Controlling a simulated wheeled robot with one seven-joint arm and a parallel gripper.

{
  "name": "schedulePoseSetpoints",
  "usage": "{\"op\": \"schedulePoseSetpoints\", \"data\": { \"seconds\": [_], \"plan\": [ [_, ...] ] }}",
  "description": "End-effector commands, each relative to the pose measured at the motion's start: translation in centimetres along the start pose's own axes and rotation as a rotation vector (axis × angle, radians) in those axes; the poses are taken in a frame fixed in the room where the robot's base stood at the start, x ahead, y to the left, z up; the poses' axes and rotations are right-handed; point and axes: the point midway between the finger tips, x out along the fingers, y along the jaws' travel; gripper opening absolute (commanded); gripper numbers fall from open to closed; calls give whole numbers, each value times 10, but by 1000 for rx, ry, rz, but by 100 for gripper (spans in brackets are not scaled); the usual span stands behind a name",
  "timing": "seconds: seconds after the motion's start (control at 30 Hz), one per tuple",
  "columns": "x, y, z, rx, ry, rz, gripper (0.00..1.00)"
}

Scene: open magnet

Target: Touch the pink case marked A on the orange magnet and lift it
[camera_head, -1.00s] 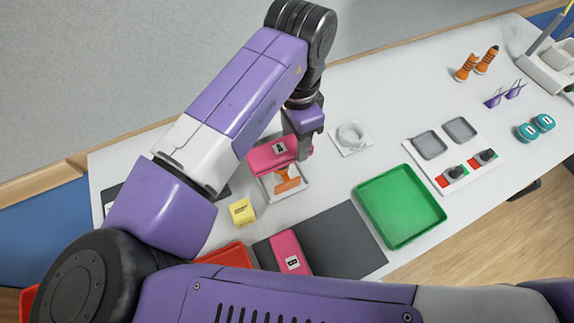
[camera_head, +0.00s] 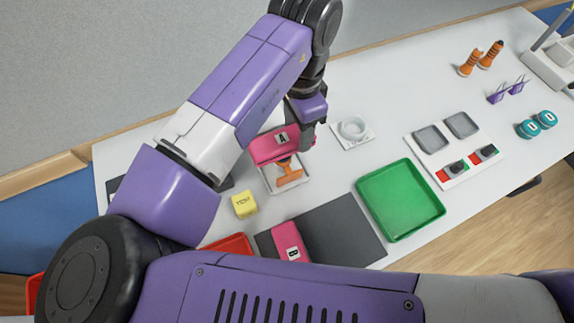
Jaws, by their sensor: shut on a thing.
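My gripper (camera_head: 307,135) is at the upper middle of the head view, pointing down and shut on the pink case marked A (camera_head: 268,149). The case is held above a white tray (camera_head: 302,182), its A label facing up. The orange magnet (camera_head: 289,172) stands in that tray, just under the case. The case overlaps the magnet's top in this view, so I cannot tell whether they touch. My fingertips are partly hidden.
A pink case marked B (camera_head: 288,243) lies on a dark mat (camera_head: 340,236). A yellow block (camera_head: 243,204) sits left of it. A green tray (camera_head: 401,200) stands to the right, and a white ring on a plate (camera_head: 352,131) is right of my gripper.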

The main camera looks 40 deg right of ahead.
Motion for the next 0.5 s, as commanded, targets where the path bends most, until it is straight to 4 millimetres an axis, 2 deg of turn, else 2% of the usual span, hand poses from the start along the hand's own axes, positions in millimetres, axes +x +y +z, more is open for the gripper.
{"op": "schedulePoseSetpoints", "data": {
  "seconds": [0.5],
  "plan": [
    [-26, 0, 0, 0, 1, -1, 7]
  ]
}}
